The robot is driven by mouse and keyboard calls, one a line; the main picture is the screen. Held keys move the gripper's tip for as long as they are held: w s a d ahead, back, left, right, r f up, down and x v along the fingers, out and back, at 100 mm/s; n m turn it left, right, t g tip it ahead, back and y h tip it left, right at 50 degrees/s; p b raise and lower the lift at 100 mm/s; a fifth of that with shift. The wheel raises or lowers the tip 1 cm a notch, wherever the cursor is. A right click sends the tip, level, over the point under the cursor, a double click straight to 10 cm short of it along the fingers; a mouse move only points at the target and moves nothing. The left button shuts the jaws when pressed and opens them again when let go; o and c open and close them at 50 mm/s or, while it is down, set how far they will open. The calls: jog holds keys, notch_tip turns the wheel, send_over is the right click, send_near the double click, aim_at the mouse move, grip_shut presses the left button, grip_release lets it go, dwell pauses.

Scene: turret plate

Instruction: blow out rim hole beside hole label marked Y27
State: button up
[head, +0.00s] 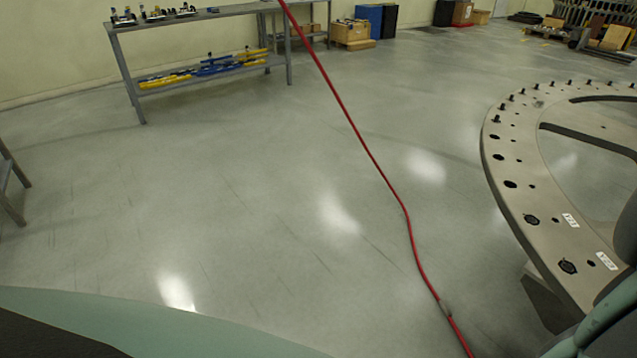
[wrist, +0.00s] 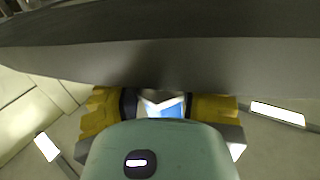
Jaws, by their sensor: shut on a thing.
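The turret plate (head: 515,205) is a large pale ring at the right of the head view, with dark holes along its rim. Some rim holes hold upright black studs. Two white hole labels, one at the front (head: 606,260) and one behind it (head: 570,220), are too small to read surely; I cannot make out Y27. In the wrist view my gripper (wrist: 160,104) has yellow fingers shut on a mostly hidden thing, with dark parts and blue and white between the fingers. A broad grey curved surface crosses the top of that view, close to the fingers.
A red hose (head: 375,168) runs across the floor from the top to the bottom of the head view. A grey workbench (head: 215,18) with tools stands at the back left. Boxes (head: 352,32) stand along the wall. The floor left of the plate is otherwise clear.

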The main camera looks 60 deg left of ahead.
jog(key=shift+f+b, duration=0.3)
jog(key=shift+f, duration=0.25)
dwell(1.4)
jog(key=shift+r+p, duration=3.1)
jog(key=shift+r, duration=1.15)
